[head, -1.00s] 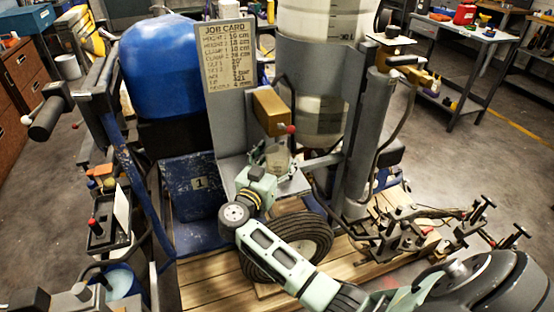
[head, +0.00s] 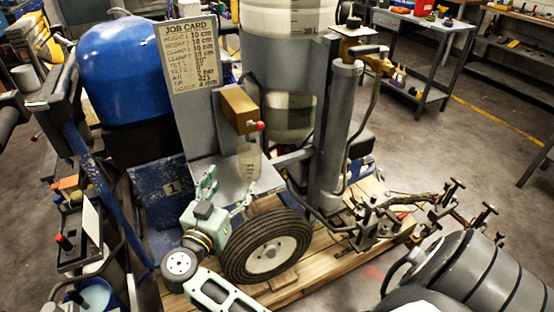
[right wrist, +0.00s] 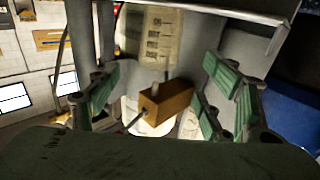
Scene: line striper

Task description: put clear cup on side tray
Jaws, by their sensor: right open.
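The clear cup (head: 249,162) stands upright on a grey plate below the brass block with the red knob. My right gripper (head: 226,188) is open and empty, low and to the left of the cup, with a gap between them. In the right wrist view its green fingers (right wrist: 158,95) are spread wide, with the brass block showing between them; I cannot clearly make out the cup there. A dark tray (head: 72,262) at the left side of the machine holds small items and may be the side tray. My left gripper is not in view.
The brass block (head: 239,109) hangs just above the cup. A job card panel (head: 191,60) stands behind it on the left. A tyre (head: 266,247) lies close to my right wrist. A grey column (head: 333,125) rises at the right.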

